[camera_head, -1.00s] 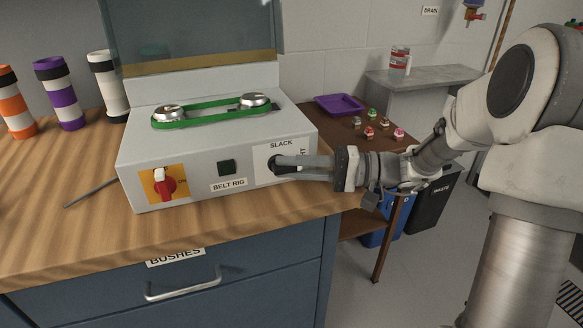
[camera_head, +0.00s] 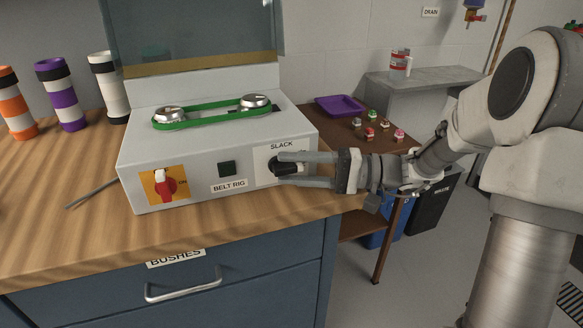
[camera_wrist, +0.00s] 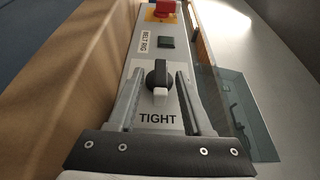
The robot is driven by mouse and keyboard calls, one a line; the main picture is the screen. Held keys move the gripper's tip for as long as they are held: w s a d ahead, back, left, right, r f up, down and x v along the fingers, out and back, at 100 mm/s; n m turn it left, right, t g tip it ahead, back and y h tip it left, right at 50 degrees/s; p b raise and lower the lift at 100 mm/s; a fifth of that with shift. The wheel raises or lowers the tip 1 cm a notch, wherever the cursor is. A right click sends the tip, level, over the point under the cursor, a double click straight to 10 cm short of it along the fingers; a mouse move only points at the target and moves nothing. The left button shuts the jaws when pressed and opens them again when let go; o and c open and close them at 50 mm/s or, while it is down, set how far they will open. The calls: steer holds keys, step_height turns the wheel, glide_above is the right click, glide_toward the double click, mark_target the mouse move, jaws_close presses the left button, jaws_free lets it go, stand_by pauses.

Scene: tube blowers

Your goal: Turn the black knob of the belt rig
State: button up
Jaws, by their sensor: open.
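The belt rig (camera_head: 180,187) is a grey box on the wooden bench, with a green belt (camera_head: 212,112) around two metal pulleys on top. Its black knob (camera_head: 284,166) is on the front face at the right, under the word SLACK. In the wrist view the black knob (camera_wrist: 158,74) has a white pointer (camera_wrist: 160,92) directed at the word TIGHT. My gripper (camera_head: 291,169) is open, one finger above the knob and one below in the head view. In the wrist view my gripper (camera_wrist: 156,90) has its fingers on either side of the knob, with gaps visible.
A red switch on a yellow plate (camera_head: 164,185) and a dark green button (camera_head: 227,168) share the front panel. Striped tubes (camera_head: 66,95) stand at the left. A thin grey rod (camera_head: 91,194) lies beside the rig. A purple tray (camera_head: 340,105) sits on the brown table behind.

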steer(key=s+d+p, duration=0.2)
steer(key=d+p, duration=0.1)
steer(key=d, duration=1.4)
steer(key=shift+f, duration=0.1)
